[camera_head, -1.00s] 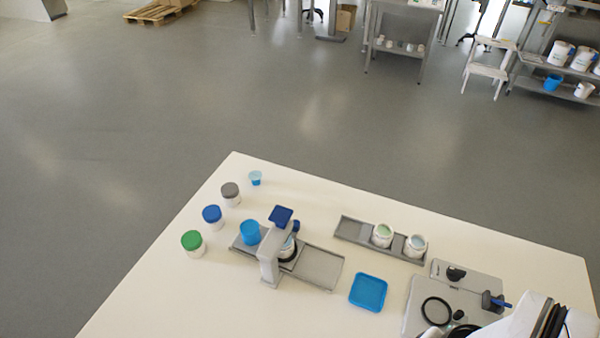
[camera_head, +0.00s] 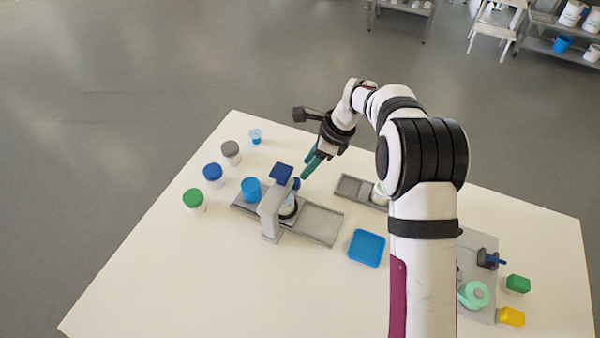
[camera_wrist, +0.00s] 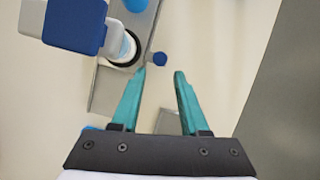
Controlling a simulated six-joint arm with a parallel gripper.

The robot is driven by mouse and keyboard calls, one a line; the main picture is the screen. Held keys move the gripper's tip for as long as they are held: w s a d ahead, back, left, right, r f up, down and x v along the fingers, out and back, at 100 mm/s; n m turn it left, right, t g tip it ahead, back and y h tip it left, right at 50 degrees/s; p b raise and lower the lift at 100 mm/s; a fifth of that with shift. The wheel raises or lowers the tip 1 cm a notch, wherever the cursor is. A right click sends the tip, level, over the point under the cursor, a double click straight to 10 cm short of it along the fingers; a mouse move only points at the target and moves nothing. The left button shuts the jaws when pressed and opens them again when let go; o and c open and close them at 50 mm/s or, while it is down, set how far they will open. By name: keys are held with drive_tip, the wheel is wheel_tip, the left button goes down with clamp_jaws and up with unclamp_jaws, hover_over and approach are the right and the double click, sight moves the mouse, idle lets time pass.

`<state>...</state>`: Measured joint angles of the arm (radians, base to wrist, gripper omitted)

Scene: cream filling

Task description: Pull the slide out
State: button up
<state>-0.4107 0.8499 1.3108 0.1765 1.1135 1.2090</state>
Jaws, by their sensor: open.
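The grey slide track (camera_head: 317,224) runs under a grey filling stand (camera_head: 270,212) with a blue square top (camera_head: 282,174). A small blue knob (camera_wrist: 160,58) sticks out at the side of the track, and it shows in the head view (camera_head: 296,183) close to my fingertips. A white jar (camera_head: 288,207) with a dark ring sits under the stand's head. A blue cup (camera_head: 251,189) stands on the track's left end. My gripper (camera_head: 309,168) has teal fingers, open and empty. In the wrist view the knob lies just beyond the gap between the fingertips (camera_wrist: 160,73).
Jars with grey (camera_head: 230,149), blue (camera_head: 212,171) and green (camera_head: 193,197) lids stand left. A blue tray (camera_head: 366,248) lies right of the track. A grey rack (camera_head: 353,188) is behind it, partly hidden by my arm. The front left table is clear.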

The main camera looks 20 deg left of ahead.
sight(296, 180)
drive_tip(key=x, duration=0.7)
drive_tip(key=shift+f, duration=0.15)
clamp_jaws()
idle(1.1)
